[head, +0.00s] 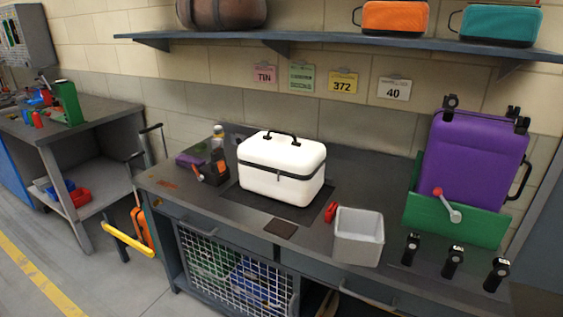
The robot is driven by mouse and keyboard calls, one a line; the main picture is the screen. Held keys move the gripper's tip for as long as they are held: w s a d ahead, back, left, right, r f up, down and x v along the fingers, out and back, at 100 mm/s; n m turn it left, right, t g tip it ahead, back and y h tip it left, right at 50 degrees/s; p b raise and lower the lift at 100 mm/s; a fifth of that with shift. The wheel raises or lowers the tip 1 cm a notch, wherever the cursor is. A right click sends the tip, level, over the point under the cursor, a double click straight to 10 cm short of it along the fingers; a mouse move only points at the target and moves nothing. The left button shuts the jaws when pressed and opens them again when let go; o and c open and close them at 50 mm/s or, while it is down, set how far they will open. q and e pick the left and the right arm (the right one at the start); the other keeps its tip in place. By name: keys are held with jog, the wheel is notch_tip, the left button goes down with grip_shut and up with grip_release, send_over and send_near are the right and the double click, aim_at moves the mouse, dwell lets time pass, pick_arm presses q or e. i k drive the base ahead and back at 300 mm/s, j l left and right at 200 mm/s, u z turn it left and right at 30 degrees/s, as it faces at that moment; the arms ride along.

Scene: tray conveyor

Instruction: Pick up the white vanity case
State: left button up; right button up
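The white vanity case (282,167) stands upright on a dark mat (233,194) near the middle of the grey workbench (162,181). It is box-shaped with rounded corners, a dark band around it below the lid, and a black handle on top. Its lid is shut. Nothing touches it from above. Neither of my grippers shows in the head view.
A light grey open bin (358,236) and a small red object (331,212) sit right of the case. A purple suitcase (478,158) rests in a green holder (455,220) farther right. Small tools (211,172) lie left. A shelf (340,44) with cases hangs above.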

aim_at(287, 168)
jog(key=i+j+z, duration=0.2)
jog(key=i, duration=0.25)
jog(key=i+j+z, duration=0.25)
jog(key=i+j, duration=0.2)
